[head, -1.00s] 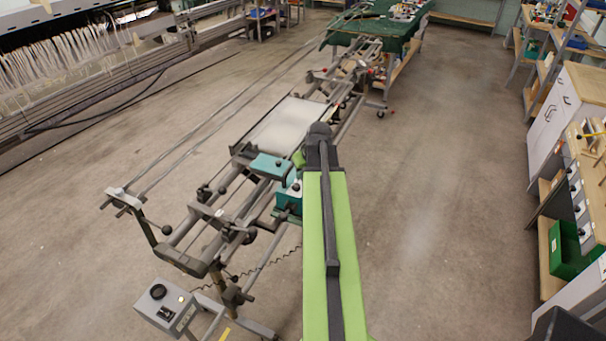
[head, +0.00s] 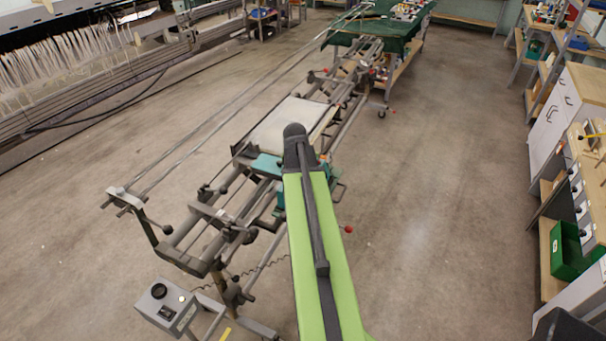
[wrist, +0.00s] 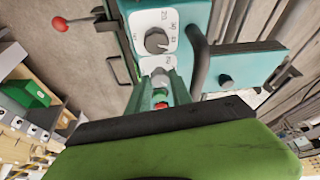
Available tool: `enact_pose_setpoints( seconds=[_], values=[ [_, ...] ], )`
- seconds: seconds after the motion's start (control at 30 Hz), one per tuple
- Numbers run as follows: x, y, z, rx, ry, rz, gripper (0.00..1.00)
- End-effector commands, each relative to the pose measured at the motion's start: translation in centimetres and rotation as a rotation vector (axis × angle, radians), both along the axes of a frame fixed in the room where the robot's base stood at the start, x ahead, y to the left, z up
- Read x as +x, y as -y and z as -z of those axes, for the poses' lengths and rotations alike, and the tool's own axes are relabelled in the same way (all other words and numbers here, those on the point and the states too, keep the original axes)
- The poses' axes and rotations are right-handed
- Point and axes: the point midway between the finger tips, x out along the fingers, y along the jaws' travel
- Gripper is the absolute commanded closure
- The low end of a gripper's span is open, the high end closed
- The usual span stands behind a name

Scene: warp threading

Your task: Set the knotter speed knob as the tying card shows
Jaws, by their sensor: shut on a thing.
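The teal knotter (head: 266,167) sits on the long frame in the head view, partly covered by my arm. In the wrist view its housing (wrist: 199,15) carries a white numbered dial with a dark round knob (wrist: 157,40). A second white dial plate (wrist: 157,64) lies just below it. My gripper (wrist: 160,77) is shut at this lower plate, on what looks like the lower knob, which the fingers mostly hide. The upper knob stands clear of the fingers. In the head view my gripper is hidden behind my arm. I cannot make out the tying card.
A red-balled lever (wrist: 60,25) sticks out beside the housing. A second teal block (wrist: 235,72) and a dark curved tube (wrist: 199,62) are close on the right. A grey control box (head: 166,306) stands at the front left. The floor right of the frame is open.

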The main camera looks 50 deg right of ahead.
Motion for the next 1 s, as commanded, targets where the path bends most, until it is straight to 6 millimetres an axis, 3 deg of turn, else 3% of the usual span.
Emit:
enact_pose_setpoints(
  seconds=[0.67,0.7,0.83,1.0],
  values=[
    [0.0,-0.06,0.01,0.0,-0.003,0.059,1.0],
    [0.0,-0.07,0.01,0.0,-0.003,0.059,0.7],
    [0.03,-0.08,0.01,0.0,-0.002,0.059,0.53],
    [0.11,-0.12,0.01,0.0,-0.001,0.058,0.52]
  ],
)
